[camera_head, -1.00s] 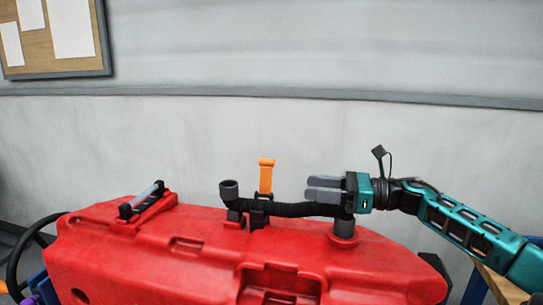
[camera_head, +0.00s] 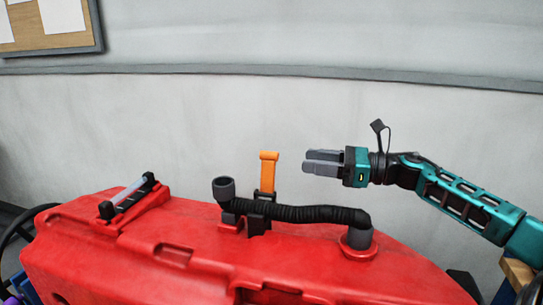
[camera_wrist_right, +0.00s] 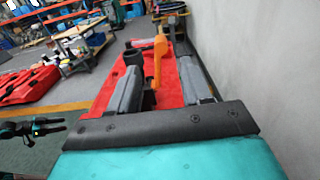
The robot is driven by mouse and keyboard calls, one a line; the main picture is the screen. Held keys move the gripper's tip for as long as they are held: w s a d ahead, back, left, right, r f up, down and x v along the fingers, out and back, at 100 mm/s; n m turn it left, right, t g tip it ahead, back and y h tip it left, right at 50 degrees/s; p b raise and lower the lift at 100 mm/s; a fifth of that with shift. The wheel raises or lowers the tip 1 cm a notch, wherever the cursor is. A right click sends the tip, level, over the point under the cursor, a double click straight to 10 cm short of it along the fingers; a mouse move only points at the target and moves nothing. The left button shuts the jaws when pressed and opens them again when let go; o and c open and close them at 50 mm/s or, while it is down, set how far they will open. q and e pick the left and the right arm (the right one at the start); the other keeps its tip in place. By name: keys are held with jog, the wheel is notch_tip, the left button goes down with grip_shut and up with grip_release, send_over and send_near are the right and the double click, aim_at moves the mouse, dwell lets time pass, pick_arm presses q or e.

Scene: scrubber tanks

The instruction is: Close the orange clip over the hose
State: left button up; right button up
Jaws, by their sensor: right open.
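The orange clip (camera_head: 268,172) stands upright, swung open, above its black holder (camera_head: 258,213) on the red tank (camera_head: 190,240). The black ribbed hose (camera_head: 310,213) lies along the tank top, passing at the holder, with a grey open end on the left and a grey elbow on the right. My right gripper (camera_head: 323,162) is open and empty, in the air above the hose and right of the clip, fingers pointing left. In the right wrist view the clip (camera_wrist_right: 158,62) shows beyond and between the fingers (camera_wrist_right: 160,90), apart from them.
A black-and-grey handle (camera_head: 128,195) sits on the tank's left part. A grey wall with a rail (camera_head: 290,76) stands behind the tank. The right wrist view shows another red tank (camera_wrist_right: 30,86) and a work table (camera_wrist_right: 82,42) farther off. The air around the clip is clear.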

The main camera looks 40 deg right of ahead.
aim_at(279, 156)
jog(key=p+x, duration=0.1)
jog(key=x, duration=0.7)
jog(key=shift+w+r, duration=0.15)
jog(key=shift+w, duration=0.1)
jog(key=shift+p+x, duration=0.3)
jog(key=shift+x, duration=0.55)
jog(key=shift+a, duration=0.15)
jog(key=shift+c, duration=0.5)
jog(key=c, duration=0.7)
grip_shut()
